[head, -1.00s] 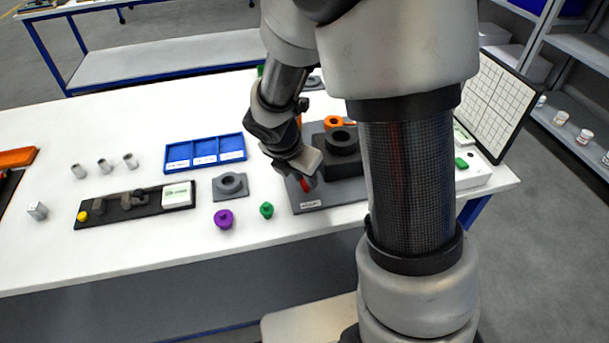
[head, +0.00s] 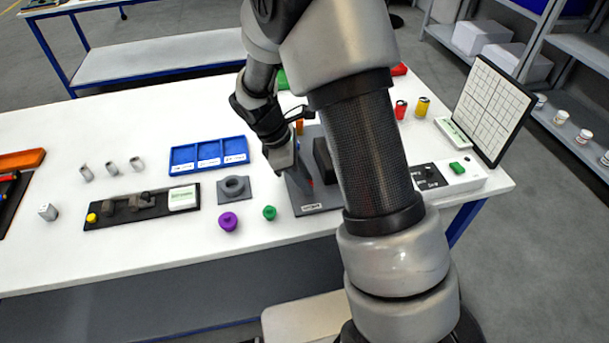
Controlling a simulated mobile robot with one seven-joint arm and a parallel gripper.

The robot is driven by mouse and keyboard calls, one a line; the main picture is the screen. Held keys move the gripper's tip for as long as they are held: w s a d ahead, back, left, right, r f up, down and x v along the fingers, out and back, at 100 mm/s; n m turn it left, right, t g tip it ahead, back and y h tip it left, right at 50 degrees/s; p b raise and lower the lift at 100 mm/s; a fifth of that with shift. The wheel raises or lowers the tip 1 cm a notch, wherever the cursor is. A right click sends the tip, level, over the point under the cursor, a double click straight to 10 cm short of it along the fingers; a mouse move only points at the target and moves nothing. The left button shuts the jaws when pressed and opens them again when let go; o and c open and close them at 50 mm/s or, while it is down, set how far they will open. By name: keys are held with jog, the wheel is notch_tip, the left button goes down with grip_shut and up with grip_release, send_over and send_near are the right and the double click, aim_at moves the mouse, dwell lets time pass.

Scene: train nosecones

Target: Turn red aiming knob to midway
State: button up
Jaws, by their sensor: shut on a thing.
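My gripper (head: 302,179) is over the left part of this plate, pointing down, and is shut on the red knob. The fingertips and most of the knob are hidden by the gripper body, so the knob's angle cannot be read. A dark block (head: 322,158) stands on the plate just right of the gripper, partly hidden behind my arm.
Left of the plate are a grey ring block (head: 234,189), a purple knob (head: 228,222), a green knob (head: 269,212) and a blue tray (head: 182,168). A white control box (head: 459,178) and a gridded board (head: 490,108) stand at right.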

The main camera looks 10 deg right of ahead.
jog(key=m+g, duration=0.1)
jog(key=m, duration=0.2)
jog(key=m+g+y+p, duration=0.1)
jog(key=m, duration=0.2)
jog(key=shift+w+d, duration=0.1)
jog(key=shift+w, duration=0.1)
jog(key=shift+m, duration=0.3)
jog(key=o, duration=1)
jog(key=shift+r, duration=0.15)
jog(key=v, duration=0.5)
jog(key=p+v, duration=0.1)
jog(key=v, duration=1.1)
jog(key=shift+w+d+r, duration=0.1)
jog(key=shift+w+d, duration=0.1)
jog(key=shift+w, duration=0.15)
